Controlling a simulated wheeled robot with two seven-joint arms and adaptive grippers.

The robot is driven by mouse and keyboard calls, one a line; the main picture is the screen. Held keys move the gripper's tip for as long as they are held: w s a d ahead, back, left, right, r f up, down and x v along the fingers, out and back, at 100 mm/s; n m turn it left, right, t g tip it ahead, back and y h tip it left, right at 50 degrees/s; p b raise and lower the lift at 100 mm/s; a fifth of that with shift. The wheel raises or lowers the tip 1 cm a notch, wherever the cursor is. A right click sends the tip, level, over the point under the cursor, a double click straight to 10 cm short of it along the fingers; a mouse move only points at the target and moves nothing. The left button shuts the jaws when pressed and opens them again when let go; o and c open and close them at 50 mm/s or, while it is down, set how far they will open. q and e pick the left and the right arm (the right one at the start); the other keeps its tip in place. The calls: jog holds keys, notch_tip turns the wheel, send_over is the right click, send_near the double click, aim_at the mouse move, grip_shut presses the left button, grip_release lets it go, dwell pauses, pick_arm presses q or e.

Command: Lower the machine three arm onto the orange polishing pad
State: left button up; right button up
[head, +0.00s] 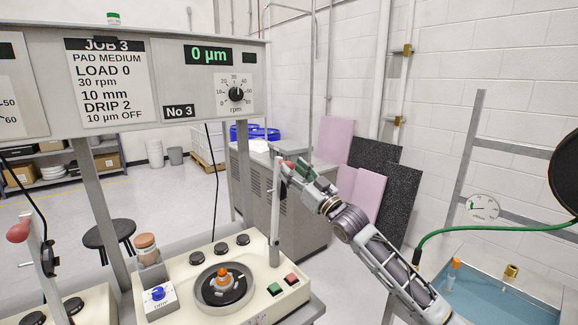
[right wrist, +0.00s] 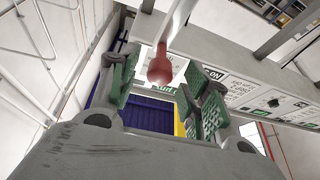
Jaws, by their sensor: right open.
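The machine labelled No 3 has a grey arm (head: 275,215) that stands upright at the right of its cream base. A red knob (right wrist: 160,70) tops this arm. My right gripper (head: 297,170) is at the knob, and in the right wrist view its green-padded fingers (right wrist: 165,100) are open on either side of it. I cannot tell whether they touch it. On the base, a round black plate (head: 240,291) carries a small orange piece (head: 222,276) at its centre. The orange pad itself I cannot make out clearly. My left gripper is out of view.
The overhead sign panel (head: 200,75) stands on grey posts. Another machine with a red-knobbed arm (head: 38,245) is at left. A blue basin (head: 490,295) lies right.

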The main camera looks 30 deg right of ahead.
jog(key=shift+p+x, duration=0.3)
jog(key=shift+x, duration=1)
